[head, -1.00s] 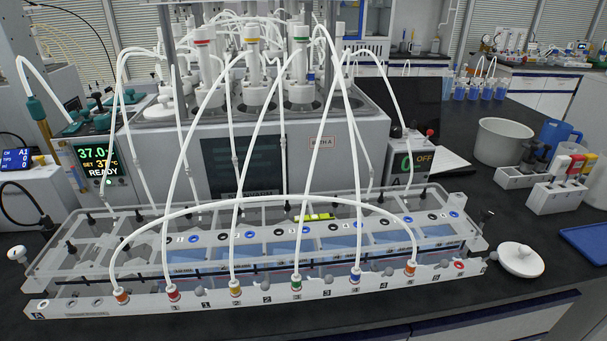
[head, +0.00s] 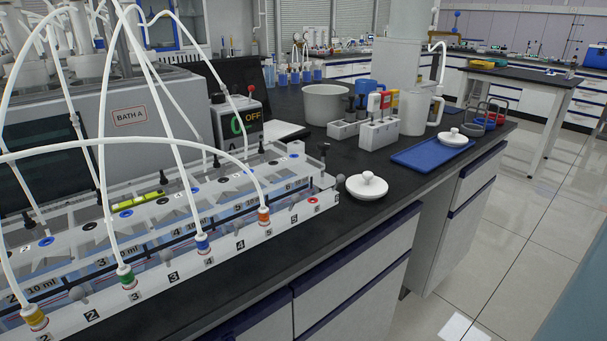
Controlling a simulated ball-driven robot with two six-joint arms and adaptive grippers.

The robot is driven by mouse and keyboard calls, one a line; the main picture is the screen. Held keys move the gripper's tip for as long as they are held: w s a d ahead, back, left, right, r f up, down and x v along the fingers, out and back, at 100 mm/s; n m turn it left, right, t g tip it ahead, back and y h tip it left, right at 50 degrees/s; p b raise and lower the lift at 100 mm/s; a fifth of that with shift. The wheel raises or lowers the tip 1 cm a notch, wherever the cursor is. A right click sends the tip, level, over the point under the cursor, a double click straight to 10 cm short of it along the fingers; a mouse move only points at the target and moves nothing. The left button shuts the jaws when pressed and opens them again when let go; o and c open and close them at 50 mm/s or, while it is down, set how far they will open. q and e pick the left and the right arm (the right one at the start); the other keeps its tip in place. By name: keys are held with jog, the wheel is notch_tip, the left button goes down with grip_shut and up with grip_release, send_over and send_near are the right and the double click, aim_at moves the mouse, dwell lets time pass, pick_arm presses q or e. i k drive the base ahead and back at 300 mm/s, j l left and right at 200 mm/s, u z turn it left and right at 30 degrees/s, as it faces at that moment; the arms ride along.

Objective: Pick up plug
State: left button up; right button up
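Plugs on the ends of white tubes sit in the front rail of the clear rack (head: 290,215): a yellow one (head: 34,317), a green one (head: 126,277), a blue one (head: 203,244) and an orange one (head: 264,217). All stand upright in the rail. A red-ringed port (head: 313,200) at the right end of the rail has no tube. I cannot tell which plug the task means. Neither of my grippers is in view.
A white knobbed lid (head: 366,188) lies right of the rack near the bench edge. Behind it stand a grey tub (head: 326,104), a holder (head: 379,134) with coloured items and a blue tray (head: 425,152) bearing another lid (head: 454,138). Open floor (head: 500,230) lies at right.

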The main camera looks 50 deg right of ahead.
aim_at(366, 186)
jog(key=z, duration=2)
jog(key=i+l, duration=0.2)
jog(key=l, duration=0.15)
jog(key=i+l, duration=0.15)
jog(key=l, duration=0.2)
jog(key=i+l, duration=0.2)
jog(key=l, duration=0.2)
